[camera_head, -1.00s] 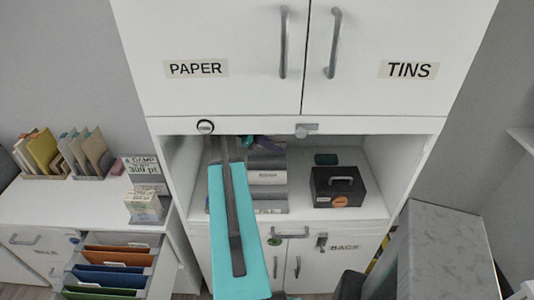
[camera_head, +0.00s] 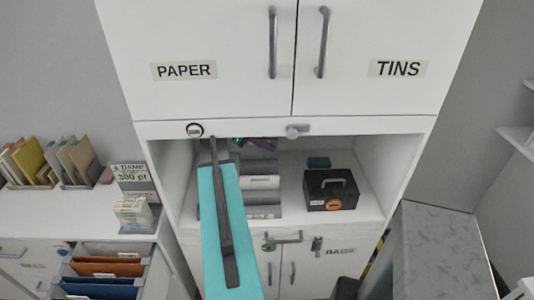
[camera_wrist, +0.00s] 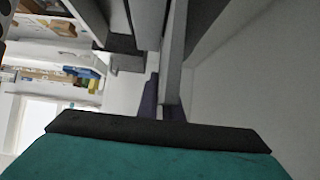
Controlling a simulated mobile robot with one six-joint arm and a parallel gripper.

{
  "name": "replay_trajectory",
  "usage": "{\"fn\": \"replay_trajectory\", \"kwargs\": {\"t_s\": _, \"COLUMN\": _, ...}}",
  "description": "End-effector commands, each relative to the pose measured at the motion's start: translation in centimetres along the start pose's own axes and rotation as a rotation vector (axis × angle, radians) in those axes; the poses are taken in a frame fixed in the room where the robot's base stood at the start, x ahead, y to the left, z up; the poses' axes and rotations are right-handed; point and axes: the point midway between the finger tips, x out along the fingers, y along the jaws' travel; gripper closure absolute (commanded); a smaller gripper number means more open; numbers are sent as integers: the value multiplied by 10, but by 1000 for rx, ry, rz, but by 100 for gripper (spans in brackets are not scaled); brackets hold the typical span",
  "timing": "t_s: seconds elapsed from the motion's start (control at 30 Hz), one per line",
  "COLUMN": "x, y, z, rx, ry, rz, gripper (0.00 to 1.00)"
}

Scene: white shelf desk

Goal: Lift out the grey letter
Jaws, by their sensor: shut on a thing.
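My gripper (camera_wrist: 162,98) shows in the wrist view as two dark purple fingers beyond a dark bar. It is shut on a thin grey piece, seen nearly edge-on, that looks like the grey letter (camera_wrist: 172,72). In the head view, my arm reaches into the open shelf bay, left of its middle. The letter cannot be made out there, as the arm covers that spot. A grey tiered holder (camera_head: 263,182) stands in the bay beside the arm; its left part is hidden. Grey panels (camera_wrist: 148,22) stand close to the fingers at the top of the wrist view.
The shelf wall (camera_wrist: 235,95) is close on the right in the wrist view. An open drawer of folders (camera_head: 110,268) lies lower left.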

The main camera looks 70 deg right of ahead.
Motion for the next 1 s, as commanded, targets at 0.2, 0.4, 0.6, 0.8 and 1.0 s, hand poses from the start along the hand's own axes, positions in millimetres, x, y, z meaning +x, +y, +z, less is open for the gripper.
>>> {"fn": "replay_trajectory", "kwargs": {"t_s": 0.2, "x": 0, "y": 22, "z": 0, "rx": -1, "ry": 0, "rz": 0, "gripper": 100}}
{"fn": "replay_trajectory", "kwargs": {"t_s": 0.4, "x": 1, "y": 47, "z": 0, "rx": 0, "ry": 0, "rz": 0, "gripper": 100}}
{"fn": "replay_trajectory", "kwargs": {"t_s": 0.6, "x": 1, "y": 73, "z": 0, "rx": 0, "ry": 0, "rz": -1, "gripper": 100}}
{"fn": "replay_trajectory", "kwargs": {"t_s": 0.8, "x": 1, "y": 99, "z": 0, "rx": 0, "ry": 1, "rz": 0, "gripper": 100}}
{"fn": "replay_trajectory", "kwargs": {"t_s": 1.0, "x": 1, "y": 125, "z": 0, "rx": 0, "ry": 1, "rz": 0, "gripper": 100}}
